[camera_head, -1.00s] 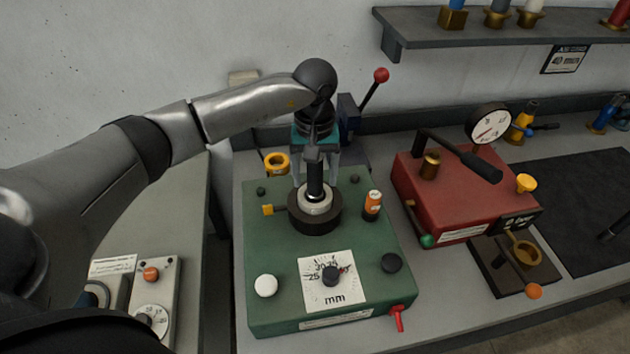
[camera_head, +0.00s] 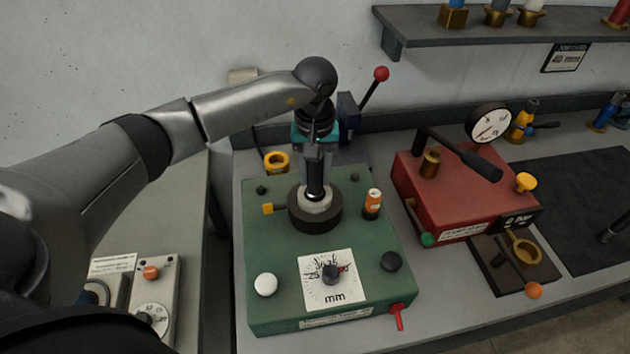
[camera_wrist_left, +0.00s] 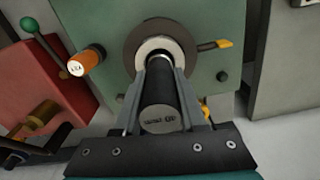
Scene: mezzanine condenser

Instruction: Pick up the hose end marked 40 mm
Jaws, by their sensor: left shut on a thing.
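A black hose end (camera_head: 316,177) stands upright in the pale ring of a dark round collar (camera_head: 299,214) on top of the green machine (camera_head: 268,315). In the left wrist view the hose end (camera_wrist_left: 162,112) shows a round end face with small lettering that looks like "40". My left gripper (camera_head: 316,189) comes down over it from above. Its two fingers are shut on the hose end, one on each side, as the left wrist view (camera_wrist_left: 160,95) shows. The hose end's lower part is hidden inside the collar. My right gripper is not in view.
The green machine carries a mm dial (camera_head: 331,274), an orange cylinder (camera_head: 372,204) and several knobs. A red machine with a gauge (camera_head: 488,122) stands to the right. A lever with a red ball (camera_head: 381,74) rises behind. A shelf (camera_head: 480,28) hangs at the upper right.

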